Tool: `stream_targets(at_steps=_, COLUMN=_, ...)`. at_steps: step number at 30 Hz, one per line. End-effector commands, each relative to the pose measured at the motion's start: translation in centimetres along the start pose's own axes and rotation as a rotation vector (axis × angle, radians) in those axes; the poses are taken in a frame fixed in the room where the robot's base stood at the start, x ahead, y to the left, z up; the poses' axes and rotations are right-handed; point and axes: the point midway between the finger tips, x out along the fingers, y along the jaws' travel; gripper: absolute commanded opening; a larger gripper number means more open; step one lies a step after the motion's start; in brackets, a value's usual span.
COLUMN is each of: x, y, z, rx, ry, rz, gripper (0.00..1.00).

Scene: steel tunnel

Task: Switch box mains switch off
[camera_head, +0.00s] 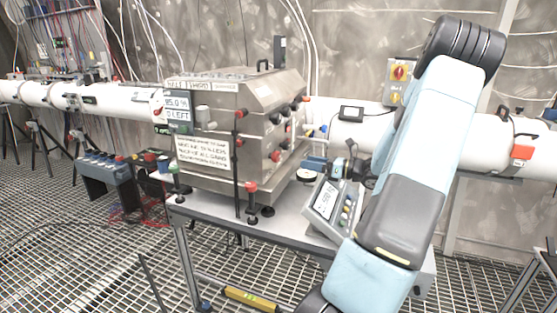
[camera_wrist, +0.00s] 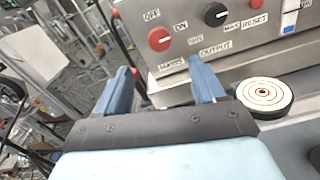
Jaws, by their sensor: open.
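A steel panel fills the top of the wrist view, with a red round knob (camera_wrist: 159,39) on it. The panel appears to be the right side of the steel box (camera_head: 205,118) in the head view. My gripper (camera_wrist: 161,67) is open and empty, its two blue fingers pointing at the panel just below the red knob, apparently apart from it. In the head view my gripper (camera_head: 316,164) is right of the box, partly hidden by my arm.
A black knob (camera_wrist: 216,14) is right of the red one. A white disc with rings (camera_wrist: 265,95) is close to my right finger. The box stands on a table (camera_head: 220,212) with a sloped display unit (camera_head: 325,205). A white pipe (camera_head: 350,135) runs behind.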

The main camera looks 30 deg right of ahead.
Motion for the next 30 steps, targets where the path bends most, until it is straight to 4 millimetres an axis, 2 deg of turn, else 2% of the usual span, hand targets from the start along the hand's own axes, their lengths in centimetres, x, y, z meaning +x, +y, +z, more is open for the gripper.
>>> stream_targets(at_steps=9, x=5.8, y=0.1, z=0.0, rx=-0.001, ry=0.001, rz=0.004, gripper=0.69)
stream_targets(at_steps=16, x=9.3, y=0.1, z=-0.1, rx=0.0, ry=0.002, rz=0.004, gripper=0.69)
stream_targets(at_steps=22, x=10.9, y=0.1, z=0.0, rx=-0.002, ry=0.001, rz=0.003, gripper=0.69)
stream_targets(at_steps=30, x=11.3, y=0.1, z=0.0, rx=-0.002, ry=0.002, rz=0.003, gripper=0.69)
